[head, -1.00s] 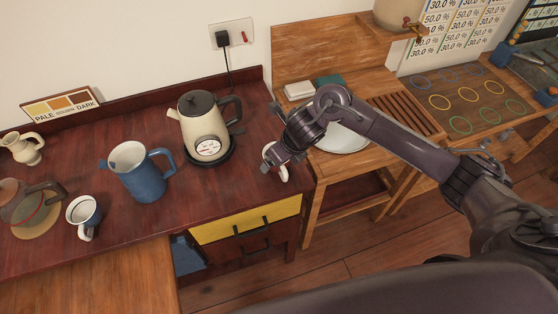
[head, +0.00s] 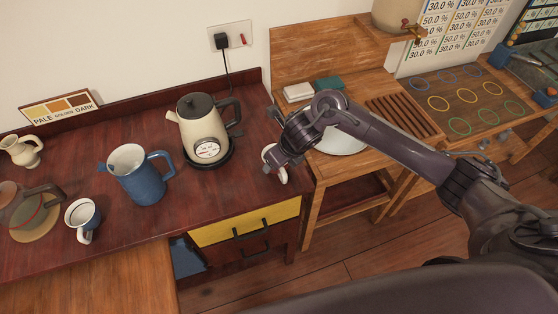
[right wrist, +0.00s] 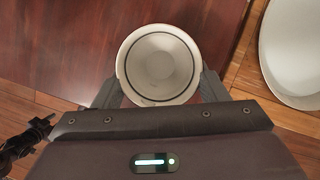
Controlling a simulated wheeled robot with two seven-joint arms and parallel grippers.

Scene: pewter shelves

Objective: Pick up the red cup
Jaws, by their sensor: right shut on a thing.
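A pale cup (head: 282,177) stands at the right end of the dark red counter, partly hidden by my right gripper (head: 273,157). In the right wrist view the cup (right wrist: 158,62) is seen from above, cream-white with a thin dark ring inside and looking empty. The fingers of my right gripper (right wrist: 158,90) sit on either side of it, shut on it. Its outer wall is mostly hidden and no red shows on it. No clearly red cup is in view. My left gripper is not in view.
A cream kettle (head: 203,128) stands left of the cup, with a blue jug (head: 140,178) and a blue-and-white cup (head: 83,216) farther left. A wooden stand with a white plate (head: 343,139) is just right. The counter's front edge and yellow drawer (head: 245,222) are close below.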

